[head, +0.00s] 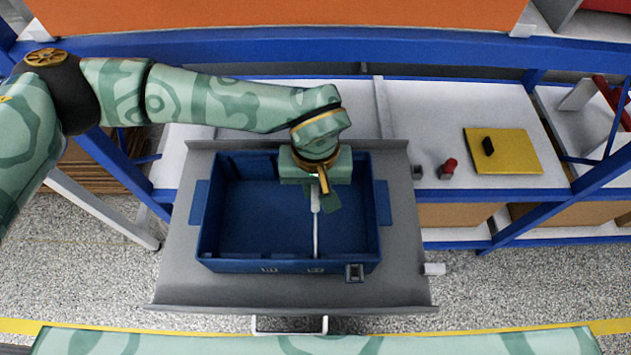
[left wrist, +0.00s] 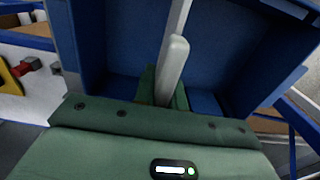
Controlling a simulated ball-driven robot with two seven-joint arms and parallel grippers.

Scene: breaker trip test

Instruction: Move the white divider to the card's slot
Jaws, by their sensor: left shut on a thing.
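A blue bin (head: 262,264) sits on a grey pull-out tray (head: 180,290). The white divider (head: 316,235) is a thin upright strip in the bin, right of its middle, running front to back. My left gripper (head: 321,196) is over the bin and shut on the divider. The left wrist view shows the divider (left wrist: 172,68) between the green fingers (left wrist: 165,92); its lower edge and seating are hidden. A small dark card-like plate (head: 355,272) is on the bin's front at the right. Smaller pale marks show to its left. My right gripper is out of view.
A yellow plate (head: 515,152) with a black piece (head: 489,146) lies on the white shelf to the right. A red-topped piece (head: 448,168) stands beside it. Blue rack beams surround the tray. The bin's left part is empty.

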